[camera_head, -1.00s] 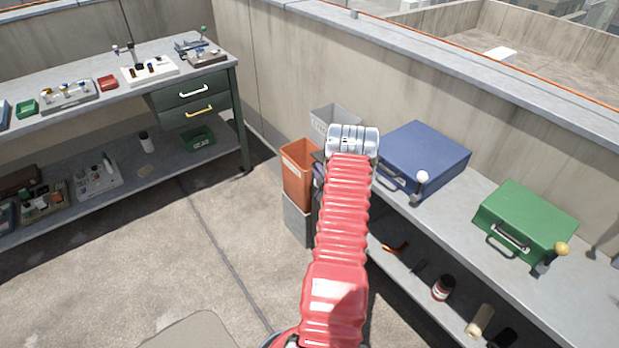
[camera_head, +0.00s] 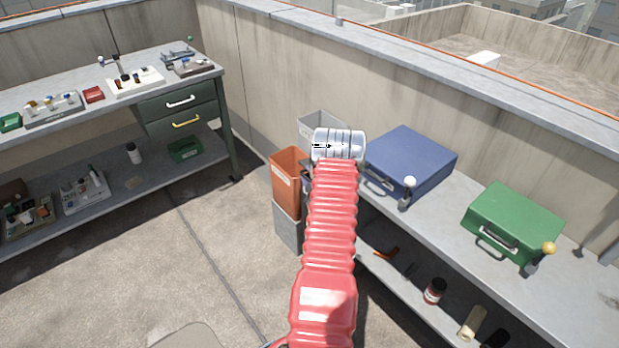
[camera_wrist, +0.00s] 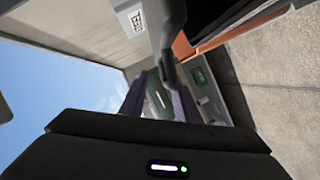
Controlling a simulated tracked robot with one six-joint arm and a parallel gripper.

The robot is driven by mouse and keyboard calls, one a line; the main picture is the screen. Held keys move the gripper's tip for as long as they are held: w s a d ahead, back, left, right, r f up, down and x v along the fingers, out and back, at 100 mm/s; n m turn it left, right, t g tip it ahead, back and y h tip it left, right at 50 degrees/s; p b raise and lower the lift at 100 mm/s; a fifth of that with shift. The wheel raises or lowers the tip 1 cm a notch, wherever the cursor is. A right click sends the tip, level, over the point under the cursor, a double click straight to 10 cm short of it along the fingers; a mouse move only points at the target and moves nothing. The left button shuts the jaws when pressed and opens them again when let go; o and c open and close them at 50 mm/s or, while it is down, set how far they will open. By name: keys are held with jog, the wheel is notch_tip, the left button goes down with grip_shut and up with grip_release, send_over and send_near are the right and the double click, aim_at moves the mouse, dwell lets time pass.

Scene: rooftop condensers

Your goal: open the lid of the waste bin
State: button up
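Bins stand in the corner beyond my arm: an orange bin (camera_head: 285,182), a grey bin (camera_head: 318,124) behind it and a grey one (camera_head: 288,228) below it. A dark bin (camera_head: 306,182) is mostly hidden behind my arm; I cannot tell the state of its lid. In the wrist view a large dark shape (camera_wrist: 205,20), possibly its lid, is close beside the orange bin (camera_wrist: 225,36). My gripper (camera_wrist: 160,98) has its two fingers apart, near a dark bar-like part (camera_wrist: 170,72); contact is unclear. In the head view my wrist hides the gripper.
A shelf (camera_head: 455,215) on the right carries a blue case (camera_head: 410,160) and a green case (camera_head: 512,222), each near a knobbed lever. A workbench (camera_head: 60,120) with drawers stands at left. Open floor (camera_head: 190,265) lies between them. A concrete wall runs behind.

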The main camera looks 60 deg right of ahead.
jog(key=shift+r, duration=0.1)
jog(key=v, duration=1.3)
jog(key=shift+s+a, duration=0.3)
